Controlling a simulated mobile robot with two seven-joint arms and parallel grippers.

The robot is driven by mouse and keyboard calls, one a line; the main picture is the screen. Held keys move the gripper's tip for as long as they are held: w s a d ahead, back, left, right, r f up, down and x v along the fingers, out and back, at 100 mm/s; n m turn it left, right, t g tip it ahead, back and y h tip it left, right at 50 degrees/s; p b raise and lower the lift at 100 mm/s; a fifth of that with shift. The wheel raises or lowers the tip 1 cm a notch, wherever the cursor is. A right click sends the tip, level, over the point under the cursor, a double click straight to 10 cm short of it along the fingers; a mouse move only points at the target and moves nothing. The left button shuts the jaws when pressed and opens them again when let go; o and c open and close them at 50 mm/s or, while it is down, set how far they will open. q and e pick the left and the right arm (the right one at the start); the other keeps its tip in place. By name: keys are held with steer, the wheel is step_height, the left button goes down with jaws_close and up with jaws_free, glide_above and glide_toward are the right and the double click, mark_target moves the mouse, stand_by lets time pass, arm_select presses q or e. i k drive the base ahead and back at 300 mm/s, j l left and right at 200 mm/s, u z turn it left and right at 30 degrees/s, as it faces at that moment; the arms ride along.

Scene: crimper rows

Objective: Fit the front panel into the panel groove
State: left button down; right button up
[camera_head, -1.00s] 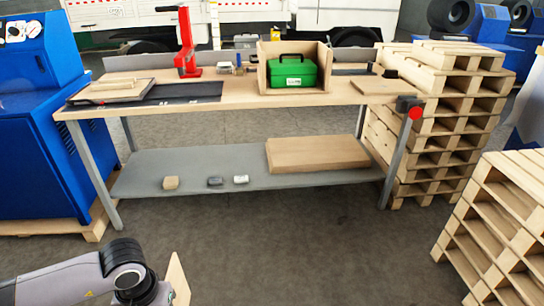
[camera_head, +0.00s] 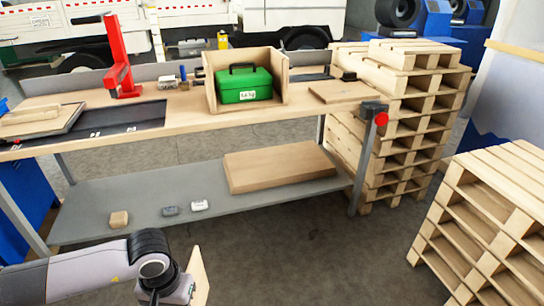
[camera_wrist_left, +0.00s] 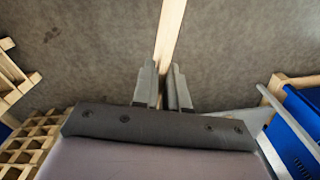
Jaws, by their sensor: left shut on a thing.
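The front panel (camera_head: 199,276) is a thin pale wooden board at the bottom of the head view, standing on edge. My left gripper (camera_head: 184,291) is shut on it; the wrist view shows the panel (camera_wrist_left: 172,28) edge-on between the two fingers (camera_wrist_left: 165,82). An open-fronted wooden box (camera_head: 211,91) stands on the workbench, well beyond the gripper. A green toolbox (camera_head: 244,85) with a black handle sits inside it. The panel groove itself is too small to make out. The panel is clear of the bench and the box. My right gripper is not in view.
The workbench (camera_head: 190,112) carries a red press (camera_head: 121,62), a dark mat and a flat board (camera_head: 342,92). Its lower shelf (camera_head: 120,198) holds a large board and small blocks. Pallet stacks (camera_head: 490,215) stand on the right. Floor before the bench is open.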

mark_target(249, 107)
steer(key=i+j+z, duration=0.35)
steer(key=z, duration=0.15)
steer(key=i+j+z, duration=0.45)
steer(key=i+j, duration=0.15)
steer(key=j, duration=0.2)
